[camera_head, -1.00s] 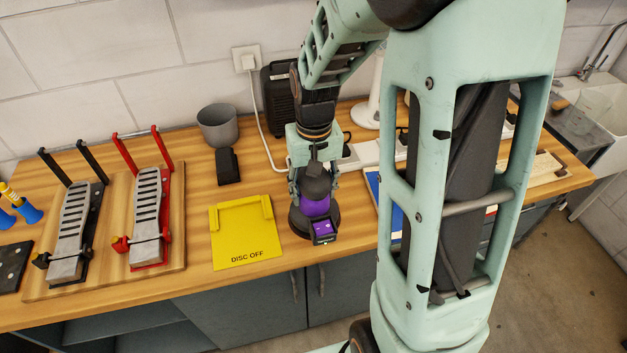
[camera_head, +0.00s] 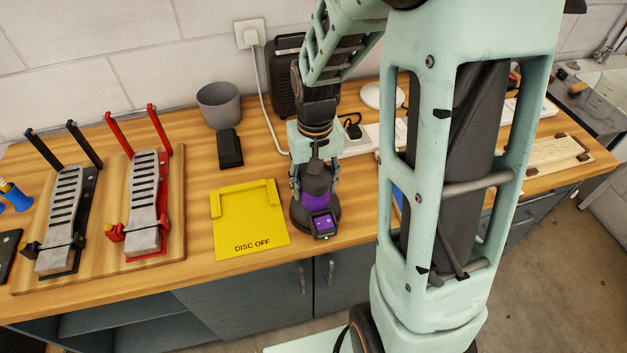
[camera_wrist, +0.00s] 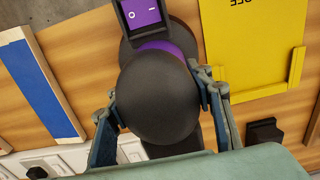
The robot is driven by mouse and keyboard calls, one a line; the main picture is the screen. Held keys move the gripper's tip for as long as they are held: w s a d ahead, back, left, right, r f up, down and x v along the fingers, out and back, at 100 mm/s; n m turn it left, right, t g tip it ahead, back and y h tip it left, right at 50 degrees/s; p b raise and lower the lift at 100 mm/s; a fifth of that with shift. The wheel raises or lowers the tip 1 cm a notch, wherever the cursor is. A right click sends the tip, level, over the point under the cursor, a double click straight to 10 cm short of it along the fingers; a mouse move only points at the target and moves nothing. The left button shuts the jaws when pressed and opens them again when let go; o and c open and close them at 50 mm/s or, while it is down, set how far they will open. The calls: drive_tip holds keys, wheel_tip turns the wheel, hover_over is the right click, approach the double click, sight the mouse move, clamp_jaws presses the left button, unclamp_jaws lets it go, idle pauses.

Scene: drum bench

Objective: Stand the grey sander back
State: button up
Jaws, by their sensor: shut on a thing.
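The sander (camera_head: 316,196) is dark grey with a purple band, a round base disc and a purple switch panel facing the front. It is upright near the bench's front edge, just right of the yellow DISC OFF plate (camera_head: 250,238). My gripper (camera_head: 316,170) is shut on the sander's rounded grey top from above. In the wrist view the fingers (camera_wrist: 160,95) grip both sides of the dome, and the yellow plate (camera_wrist: 245,45) lies to the upper right. The dome hides most of the base, and I cannot tell whether it touches the bench.
A black pedal (camera_head: 66,215) and a red-framed pedal (camera_head: 144,195) stand on a wooden board at left. A grey cup (camera_head: 219,104) and a black block (camera_head: 230,149) are behind the plate. A power strip (camera_head: 358,140) lies behind my gripper.

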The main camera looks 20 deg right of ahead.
drive_tip(key=shift+f+b, duration=0.3)
drive_tip(key=shift+b, duration=0.05)
drive_tip(key=shift+s+f, duration=0.2)
drive_tip(key=shift+f, duration=0.05)
drive_tip(key=shift+c, duration=0.7)
drive_tip(key=o, duration=1.3)
drive_tip(key=shift+s+f, duration=0.1)
drive_tip(key=shift+f, duration=0.1)
drive_tip(key=shift+c, duration=0.2)
drive_tip(key=shift+o, duration=1.3)
drive_tip(key=shift+w, duration=0.25)
drive_tip(key=shift+o, duration=0.2)
drive_tip(key=shift+r, duration=0.5)
wheel_tip(320, 180, up, 13)
drive_tip(key=shift+s+f+p, duration=0.1)
drive_tip(key=shift+f+p, duration=0.1)
drive_tip(key=shift+p, duration=0.15)
